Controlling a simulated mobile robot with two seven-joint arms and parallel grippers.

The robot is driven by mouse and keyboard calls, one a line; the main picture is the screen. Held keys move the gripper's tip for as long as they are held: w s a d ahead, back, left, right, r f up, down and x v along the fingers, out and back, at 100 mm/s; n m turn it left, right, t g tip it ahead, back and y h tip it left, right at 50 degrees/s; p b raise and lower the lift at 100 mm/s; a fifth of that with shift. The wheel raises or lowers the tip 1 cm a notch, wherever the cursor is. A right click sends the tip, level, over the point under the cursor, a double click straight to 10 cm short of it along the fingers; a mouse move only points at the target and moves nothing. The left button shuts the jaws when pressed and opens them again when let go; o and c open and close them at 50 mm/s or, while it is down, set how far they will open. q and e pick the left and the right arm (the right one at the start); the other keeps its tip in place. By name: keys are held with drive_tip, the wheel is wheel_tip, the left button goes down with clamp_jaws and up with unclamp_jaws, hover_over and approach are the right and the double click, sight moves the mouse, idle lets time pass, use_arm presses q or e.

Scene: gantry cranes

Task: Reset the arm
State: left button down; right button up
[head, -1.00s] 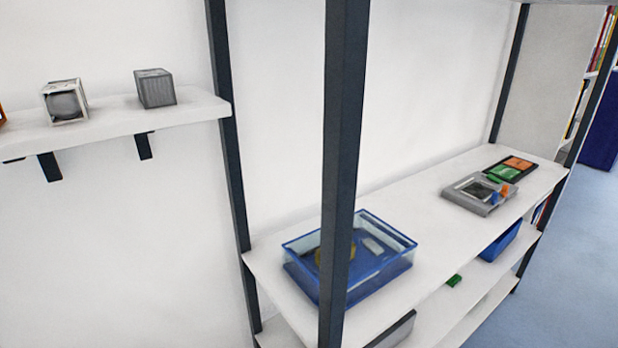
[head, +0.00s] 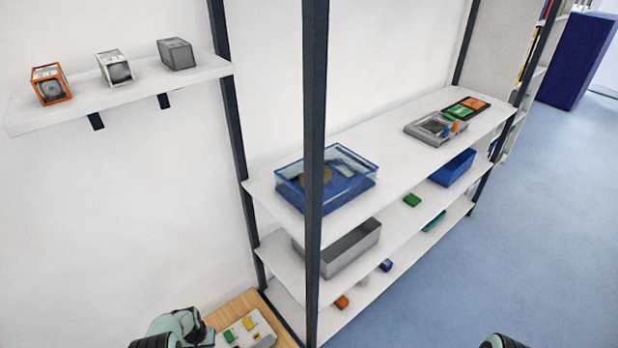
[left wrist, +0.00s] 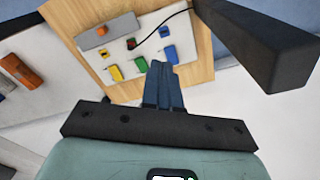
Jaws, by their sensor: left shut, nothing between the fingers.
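My left gripper (left wrist: 163,72) shows in the left wrist view with its blue-grey fingers shut together and nothing between them. The fingers point toward a wooden board (left wrist: 195,45) that carries small coloured blocks. In the head view, part of my left arm shows at the bottom left, beside the same wooden board (head: 234,308). A small dark piece of my right arm shows at the bottom edge, right of centre. My right gripper is out of view.
A shelf rack with dark posts (head: 313,130) fills the middle. Its top shelf holds a blue clear-walled box (head: 325,190) and a grey device (head: 434,128). A grey bin (head: 350,248) stands below. A wall shelf (head: 130,92) holds three cubes. Open blue floor (head: 540,230) lies right.

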use_arm(q)
drive_tip(key=s+d+r+h+p, duration=0.1)
drive_tip(key=s+d+r+p, duration=0.3)
drive_tip(key=s+d, duration=0.3)
drive_tip(key=s+d+r+n+g+h+p, duration=0.1)
drive_tip(key=s+d+r+p, duration=0.3)
drive_tip(key=s, duration=0.9)
drive_tip(key=s+d+r+n+h+p, duration=0.1)
drive_tip(key=s+d+r+p, duration=0.4)
drive_tip(key=s+d+r, duration=0.4)
drive_tip(key=shift+s+d+h, duration=0.3)
drive_tip(key=shift+s+d, duration=0.55)
drive_tip(key=shift+d, duration=0.35)
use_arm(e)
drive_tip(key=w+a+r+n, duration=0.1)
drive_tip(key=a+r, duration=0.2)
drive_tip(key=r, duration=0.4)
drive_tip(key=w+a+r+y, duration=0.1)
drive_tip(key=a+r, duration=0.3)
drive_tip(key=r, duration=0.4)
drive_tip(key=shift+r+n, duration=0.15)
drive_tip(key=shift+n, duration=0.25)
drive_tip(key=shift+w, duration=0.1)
